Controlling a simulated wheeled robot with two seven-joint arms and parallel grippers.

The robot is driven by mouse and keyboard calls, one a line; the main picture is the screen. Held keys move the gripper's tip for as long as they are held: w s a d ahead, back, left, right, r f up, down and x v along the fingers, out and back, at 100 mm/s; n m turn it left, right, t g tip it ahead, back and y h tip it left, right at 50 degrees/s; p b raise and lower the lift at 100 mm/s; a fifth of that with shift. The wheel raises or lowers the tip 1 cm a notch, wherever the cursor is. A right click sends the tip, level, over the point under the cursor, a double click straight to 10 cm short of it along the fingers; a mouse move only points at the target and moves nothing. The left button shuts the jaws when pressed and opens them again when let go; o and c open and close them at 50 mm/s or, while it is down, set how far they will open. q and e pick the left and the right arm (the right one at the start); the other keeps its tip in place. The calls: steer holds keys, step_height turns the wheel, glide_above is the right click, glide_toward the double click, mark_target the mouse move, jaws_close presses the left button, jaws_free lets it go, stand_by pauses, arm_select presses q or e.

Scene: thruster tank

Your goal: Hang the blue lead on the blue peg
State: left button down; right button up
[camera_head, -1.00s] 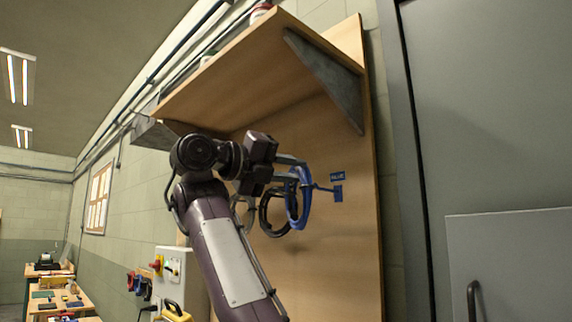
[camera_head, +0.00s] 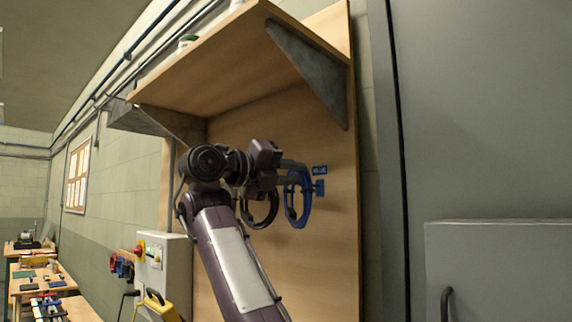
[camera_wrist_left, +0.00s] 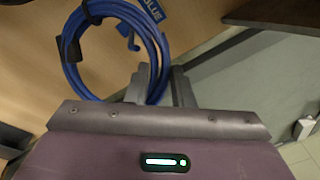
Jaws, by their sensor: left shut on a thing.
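The blue lead (camera_head: 297,212) is a coiled loop in front of the wooden back panel. My left gripper (camera_head: 301,173) is shut on the upper part of the coil. The blue peg (camera_head: 319,187) is on the panel just right of the coil, under a blue label (camera_head: 320,170). In the left wrist view the blue lead (camera_wrist_left: 70,50) is a wide ring, and the hooked blue peg (camera_wrist_left: 128,35) shows within its outline. I cannot tell whether the lead rests on the peg. My left fingers (camera_wrist_left: 158,80) show at its lower right. My right gripper is out of view.
A black coiled lead (camera_head: 260,221) hangs left of the blue one. A wooden shelf (camera_head: 205,80) with a metal bracket (camera_head: 312,75) overhangs the panel. A grey cabinet (camera_head: 480,120) stands at right. A control box (camera_head: 165,262) is at lower left.

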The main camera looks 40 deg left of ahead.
arm_select(q)
steer(key=shift+a+p+x, duration=0.2)
steer(key=shift+p+x, duration=1.15)
steer(key=shift+p, duration=0.4)
steer(key=shift+w+f+b, duration=0.25)
steer(key=shift+f+b, duration=0.05)
steer(key=shift+b, duration=0.15)
steer(key=shift+w+f+b, duration=0.2)
steer(key=shift+w+b, duration=0.1)
steer(key=shift+b, duration=0.1)
steer(key=shift+w, duration=0.1)
